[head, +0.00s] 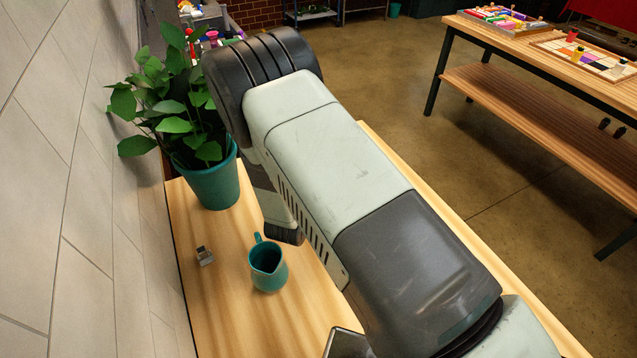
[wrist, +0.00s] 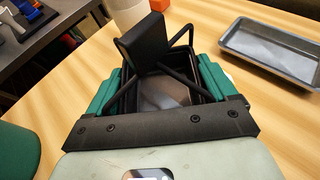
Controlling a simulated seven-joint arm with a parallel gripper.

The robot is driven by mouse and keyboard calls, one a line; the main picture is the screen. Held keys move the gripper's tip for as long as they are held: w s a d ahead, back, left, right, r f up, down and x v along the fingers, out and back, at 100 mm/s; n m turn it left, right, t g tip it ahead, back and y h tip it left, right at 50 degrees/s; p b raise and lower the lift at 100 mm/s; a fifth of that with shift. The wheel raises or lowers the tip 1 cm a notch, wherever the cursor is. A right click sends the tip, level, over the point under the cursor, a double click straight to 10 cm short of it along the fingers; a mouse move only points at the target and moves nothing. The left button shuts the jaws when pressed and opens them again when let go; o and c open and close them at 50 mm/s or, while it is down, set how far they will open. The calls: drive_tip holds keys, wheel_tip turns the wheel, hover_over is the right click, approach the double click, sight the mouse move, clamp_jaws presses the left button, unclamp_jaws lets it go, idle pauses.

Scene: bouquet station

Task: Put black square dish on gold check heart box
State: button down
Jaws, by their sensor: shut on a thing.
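In the wrist view my gripper (wrist: 157,78) has its green fingers on either side of a black square dish (wrist: 187,90), shut on it. The dish has dark raised walls and a greyer inside. A black block with thin dark rods stands in front of it; I cannot tell what that is. In the head view my arm hides the gripper and the dish. I do not see the gold check heart box in either view.

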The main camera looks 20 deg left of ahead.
unclamp_jaws()
drive_tip(key=shift+f, duration=0.15)
drive_tip(key=shift+r, duration=0.2)
drive_tip(key=v, duration=0.7)
drive_tip(key=shift+s+r, duration=0.1)
drive_tip(key=shift+s, duration=0.15)
